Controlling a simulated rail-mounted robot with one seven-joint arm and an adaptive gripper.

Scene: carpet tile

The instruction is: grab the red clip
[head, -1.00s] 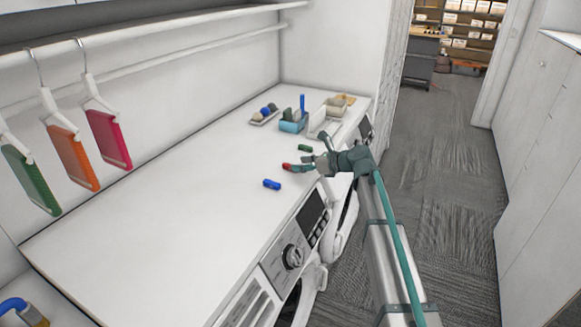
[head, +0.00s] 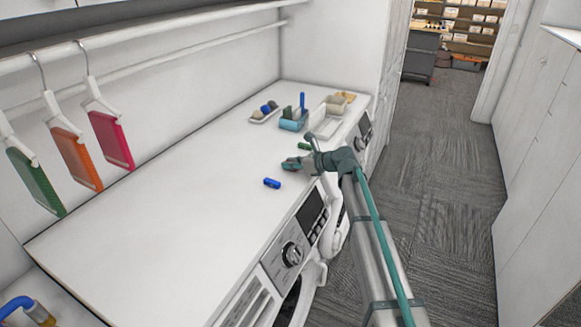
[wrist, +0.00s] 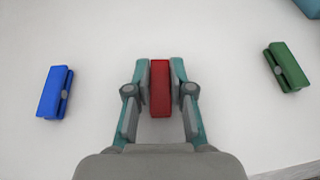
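The red clip (wrist: 160,88) lies between the two fingers of my gripper (wrist: 160,75) in the wrist view. The finger pads are up against both of its long sides, with no clear gap. In the head view my gripper (head: 287,164) is low over the white counter and hides the red clip. I cannot tell whether the clip still rests on the counter.
A blue clip (head: 272,183) lies left of my gripper and a green clip (head: 304,146) lies beyond it. Trays and a blue holder (head: 292,124) stand at the back. Hangers (head: 107,138) hang at left. The left counter is clear.

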